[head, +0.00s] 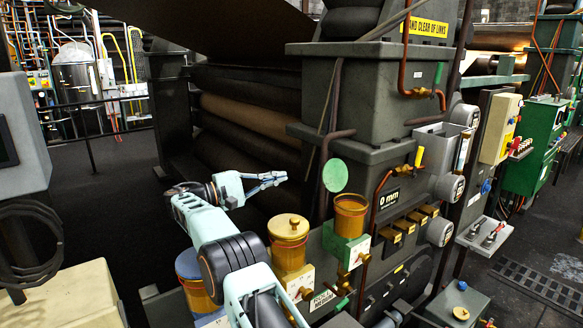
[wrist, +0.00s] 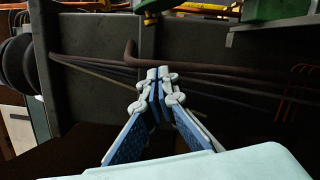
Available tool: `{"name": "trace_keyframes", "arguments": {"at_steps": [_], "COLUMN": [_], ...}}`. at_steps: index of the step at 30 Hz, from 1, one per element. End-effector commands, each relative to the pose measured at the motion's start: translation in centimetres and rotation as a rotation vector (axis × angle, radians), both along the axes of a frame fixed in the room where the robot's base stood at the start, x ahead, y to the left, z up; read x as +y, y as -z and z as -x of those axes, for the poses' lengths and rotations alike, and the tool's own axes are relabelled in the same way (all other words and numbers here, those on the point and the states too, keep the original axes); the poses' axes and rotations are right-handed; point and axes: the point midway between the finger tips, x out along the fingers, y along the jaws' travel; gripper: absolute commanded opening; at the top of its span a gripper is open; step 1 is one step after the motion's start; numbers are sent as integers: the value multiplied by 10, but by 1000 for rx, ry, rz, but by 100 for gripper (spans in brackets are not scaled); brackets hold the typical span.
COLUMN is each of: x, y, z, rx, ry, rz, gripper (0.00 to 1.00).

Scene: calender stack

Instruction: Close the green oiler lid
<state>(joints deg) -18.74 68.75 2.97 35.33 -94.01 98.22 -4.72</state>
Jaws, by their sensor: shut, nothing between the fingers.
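The green oiler has an amber cup (head: 350,215) on a green block (head: 345,248), at the middle right of the head view. Its round green lid (head: 335,175) stands raised, tilted up at the cup's back left, so the cup's top is open. My gripper (head: 284,177) is shut and empty, left of the lid and apart from it at about its height in the picture. In the wrist view my fingertips (wrist: 158,73) meet in front of dark machinery. A green part (wrist: 272,10) shows at that view's top edge; I cannot tell which part it is.
A yellow oiler with its lid down (head: 288,228) stands left of the green one, and a blue-lidded oiler (head: 190,265) stands farther left, partly behind my arm. A copper pipe (head: 375,200) runs close right of the green oiler. Dark rollers (head: 245,115) lie behind my gripper.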

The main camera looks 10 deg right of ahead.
Motion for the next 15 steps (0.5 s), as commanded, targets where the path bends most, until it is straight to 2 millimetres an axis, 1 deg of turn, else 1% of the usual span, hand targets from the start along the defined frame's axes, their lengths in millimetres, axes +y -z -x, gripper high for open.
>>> {"name": "trace_keyframes", "arguments": {"at_steps": [5,14,15], "x": [-32,-97,-93], "y": [-1,-6,-4], "z": [-6,-21,-18], "rx": [0,-1,-2], "ry": [4,2,-2], "rz": [-2,-1,-1], "gripper": [0,0,0]}}
